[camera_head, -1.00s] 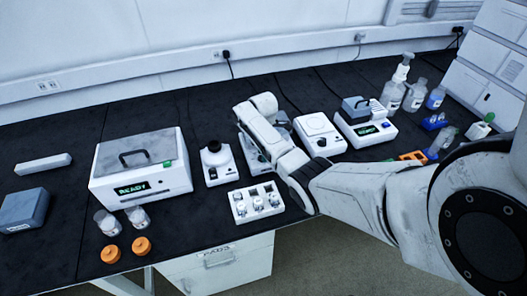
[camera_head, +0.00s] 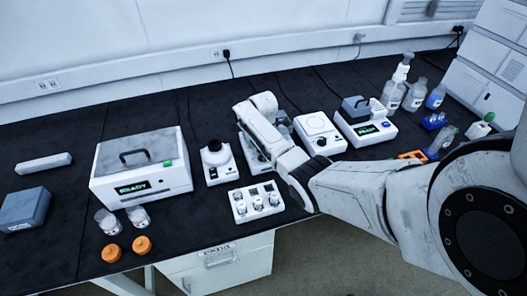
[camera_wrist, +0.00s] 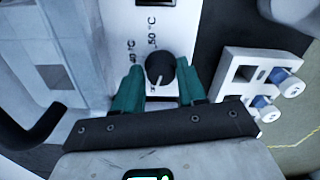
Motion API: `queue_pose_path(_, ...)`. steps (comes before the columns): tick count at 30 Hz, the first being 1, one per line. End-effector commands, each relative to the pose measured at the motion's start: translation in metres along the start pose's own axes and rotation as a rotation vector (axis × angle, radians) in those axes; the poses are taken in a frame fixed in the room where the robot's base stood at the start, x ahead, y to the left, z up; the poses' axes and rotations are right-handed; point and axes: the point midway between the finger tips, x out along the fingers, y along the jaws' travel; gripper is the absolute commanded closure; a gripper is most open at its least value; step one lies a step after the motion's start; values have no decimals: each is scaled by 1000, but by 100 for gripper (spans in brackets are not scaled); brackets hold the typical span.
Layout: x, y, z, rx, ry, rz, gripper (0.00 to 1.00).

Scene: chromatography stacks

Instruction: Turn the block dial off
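The block dial (camera_wrist: 160,68) is a round black knob with a white pointer mark, on a white panel with printed "°C" marks. In the wrist view its pointer slants toward the bottom of the picture, between my fingers. My gripper (camera_wrist: 160,86) has two teal fingers standing apart, one on each side of the dial. Gaps show between knob and fingers; I cannot tell whether either touches it. In the head view the white unit (camera_head: 254,158) behind my arm is mostly hidden, and the dial and my fingertips cannot be made out.
A white vial rack (camera_wrist: 233,60) stands right of the panel in the wrist view; it also shows in the head view (camera_head: 240,210). A round-topped unit (camera_head: 214,174) stands left of my arm, a flat white unit (camera_head: 320,133) right. Two orange caps (camera_head: 141,245) lie near the front edge.

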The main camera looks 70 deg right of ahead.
Motion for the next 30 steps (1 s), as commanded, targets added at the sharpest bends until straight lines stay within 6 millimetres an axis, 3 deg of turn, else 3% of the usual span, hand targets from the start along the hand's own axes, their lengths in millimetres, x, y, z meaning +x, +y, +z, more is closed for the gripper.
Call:
queue_pose_path(6,0,0,0,1,0,-1,39)
queue_pose_path(17,-8,0,0,2,0,-1,39)
queue_pose_path(30,-86,1,0,2,0,3,39)
